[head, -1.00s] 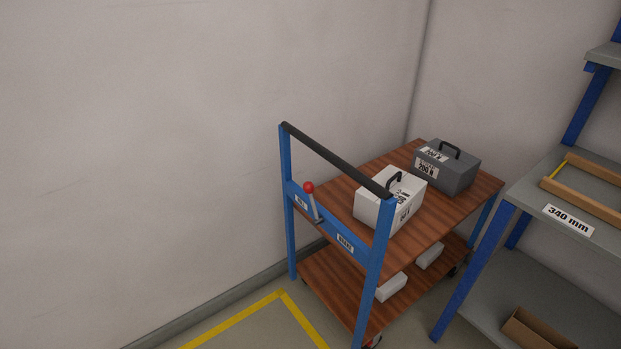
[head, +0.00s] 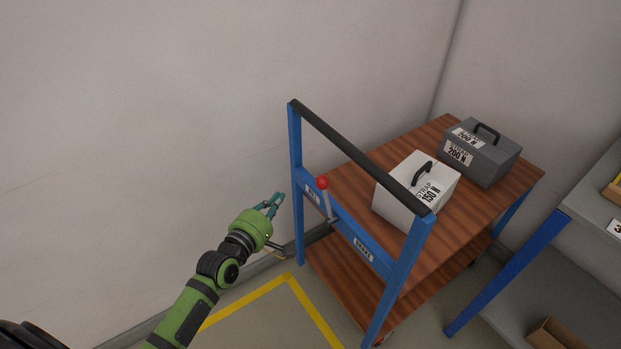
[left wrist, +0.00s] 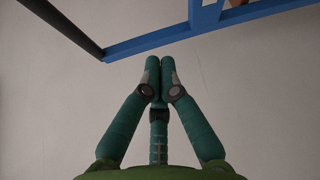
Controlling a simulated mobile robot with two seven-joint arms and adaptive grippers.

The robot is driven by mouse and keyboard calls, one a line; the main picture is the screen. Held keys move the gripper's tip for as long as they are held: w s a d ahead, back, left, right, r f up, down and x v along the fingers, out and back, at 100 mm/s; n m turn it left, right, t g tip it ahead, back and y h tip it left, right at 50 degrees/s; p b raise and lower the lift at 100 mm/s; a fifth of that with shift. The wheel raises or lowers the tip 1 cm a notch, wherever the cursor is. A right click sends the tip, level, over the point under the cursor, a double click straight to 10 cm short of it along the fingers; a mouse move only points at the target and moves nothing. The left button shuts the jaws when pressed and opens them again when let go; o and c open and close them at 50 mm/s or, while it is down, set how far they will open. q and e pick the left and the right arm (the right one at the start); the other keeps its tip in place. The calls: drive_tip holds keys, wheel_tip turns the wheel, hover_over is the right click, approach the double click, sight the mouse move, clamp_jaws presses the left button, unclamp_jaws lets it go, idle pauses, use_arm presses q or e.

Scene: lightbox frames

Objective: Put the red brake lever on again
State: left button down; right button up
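The red brake lever (head: 323,184) has a red ball knob on a thin grey rod. It stands at the blue crossbar of the cart (head: 362,244), near the left post, and its rod leans slightly left in the head view. My left gripper (head: 278,198) is left of the cart's left post, a little lower than the knob, apart from both. Its teal fingers look slightly apart and hold nothing. In the left wrist view the fingers (left wrist: 160,62) point at the blue cart frame; the lever is not recognisable there. My right gripper is not in view.
A black push handle (head: 355,153) tops the cart. A white box (head: 402,200) and a dark grey box (head: 492,160) stand on its wooden top. A grey shelf with blue legs (head: 500,280) is at right. Walls close the back; yellow tape (head: 310,308) marks the floor.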

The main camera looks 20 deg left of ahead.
sight(326, 199)
use_arm(q)
drive_tip(key=w+d+f+b, duration=0.1)
drive_tip(key=w+d, duration=0.1)
drive_tip(key=w, duration=0.8)
drive_tip(key=d, duration=0.1)
drive_tip(key=s+d+p, duration=0.2)
drive_tip(key=shift+r, duration=0.3)
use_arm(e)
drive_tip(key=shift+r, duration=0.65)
use_arm(q)
drive_tip(key=shift+s+r, duration=0.1)
drive_tip(key=shift+s+d+r+m, duration=0.1)
drive_tip(key=shift+d+r+m, duration=0.05)
drive_tip(key=shift+d+m, duration=0.15)
